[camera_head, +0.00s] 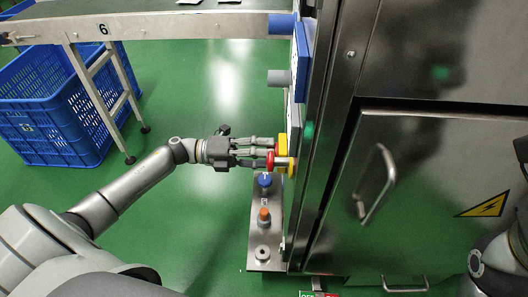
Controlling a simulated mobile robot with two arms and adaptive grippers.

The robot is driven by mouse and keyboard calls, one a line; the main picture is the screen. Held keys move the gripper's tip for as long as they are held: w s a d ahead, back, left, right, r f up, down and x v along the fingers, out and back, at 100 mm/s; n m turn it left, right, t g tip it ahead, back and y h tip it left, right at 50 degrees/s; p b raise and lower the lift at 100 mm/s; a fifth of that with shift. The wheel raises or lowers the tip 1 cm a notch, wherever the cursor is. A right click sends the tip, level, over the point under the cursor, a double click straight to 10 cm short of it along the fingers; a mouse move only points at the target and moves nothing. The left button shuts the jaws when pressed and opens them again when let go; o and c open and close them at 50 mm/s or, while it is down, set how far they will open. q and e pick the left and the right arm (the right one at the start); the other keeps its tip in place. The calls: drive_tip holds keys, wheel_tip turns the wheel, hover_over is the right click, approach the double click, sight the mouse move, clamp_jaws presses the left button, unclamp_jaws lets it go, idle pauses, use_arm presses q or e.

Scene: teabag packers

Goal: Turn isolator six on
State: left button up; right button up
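The isolator is a red rotary knob (270,159) on a yellow body (283,143), fixed to the left side of the steel cabinet. My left gripper (268,152) reaches it from the left, with its fingertips at the red knob. The fingers look slightly apart, but whether they grip the knob cannot be told. The knob's exact angle is partly hidden by the fingers. A black number 6 (103,29) marks the conveyor beside the cabinet. My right arm shows at the lower right edge, and its gripper is out of view.
Below the isolator a steel panel (264,230) carries a blue button (265,180) and an orange one (264,215). The steel cabinet (440,200) fills the right side. A blue crate (45,105) stands under the conveyor (190,27). Green floor is clear between.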

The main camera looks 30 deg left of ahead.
use_arm(q)
drive_tip(key=shift+o, duration=0.5)
drive_tip(key=v, duration=1.2)
drive_tip(key=shift+r, duration=0.1)
